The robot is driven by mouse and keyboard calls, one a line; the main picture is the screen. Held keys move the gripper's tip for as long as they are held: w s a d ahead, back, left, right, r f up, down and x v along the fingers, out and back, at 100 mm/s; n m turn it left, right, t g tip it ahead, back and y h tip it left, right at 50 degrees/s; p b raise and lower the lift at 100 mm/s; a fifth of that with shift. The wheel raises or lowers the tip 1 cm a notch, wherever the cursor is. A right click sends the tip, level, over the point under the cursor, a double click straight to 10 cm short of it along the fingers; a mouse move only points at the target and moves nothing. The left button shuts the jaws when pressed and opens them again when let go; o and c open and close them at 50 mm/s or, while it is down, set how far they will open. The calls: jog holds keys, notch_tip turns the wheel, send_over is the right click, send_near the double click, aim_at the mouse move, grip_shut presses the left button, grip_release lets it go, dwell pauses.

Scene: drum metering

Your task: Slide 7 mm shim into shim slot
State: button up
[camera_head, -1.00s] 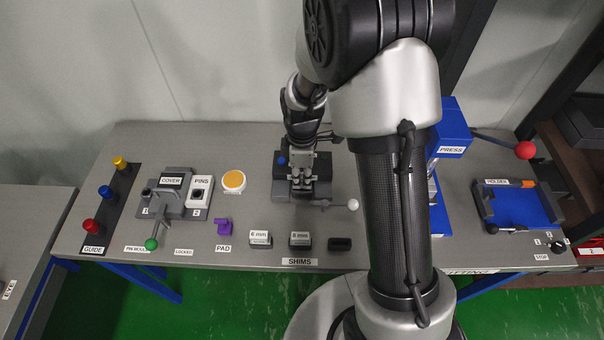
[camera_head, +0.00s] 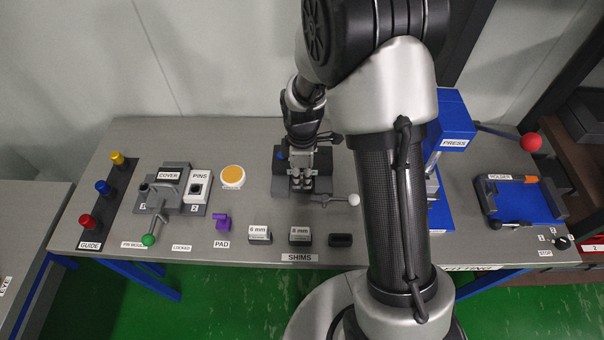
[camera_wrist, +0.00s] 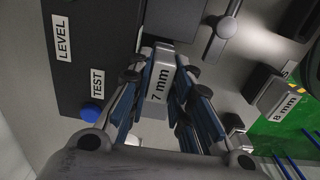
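The 7 mm shim (camera_wrist: 160,85) is a pale block in the wrist view, lying between the blue-padded fingers of my gripper (camera_wrist: 166,75). The pads touch its sides. In the head view my gripper (camera_head: 302,178) is over the front of the dark grey fixture (camera_head: 322,185), and the shim is hard to make out there. In the wrist view the shim's far end is beside the edge of the dark fixture (camera_wrist: 105,50), which bears LEVEL and TEST labels. The shim slot itself is hidden, so I cannot tell whether the shim is in it.
A lever with a white knob (camera_head: 353,200) sticks out right of the fixture. The 6 mm shim (camera_head: 259,234) and 8 mm shim (camera_head: 300,236) stand at the front edge, beside an empty dark holder (camera_head: 340,240). A blue button (camera_wrist: 91,112) is on the fixture.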

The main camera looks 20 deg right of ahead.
aim_at(302, 175)
jog(key=o, duration=0.5)
jog(key=shift+w+r, duration=0.1)
jog(key=shift+r, duration=0.1)
jog(key=shift+r, duration=3.9)
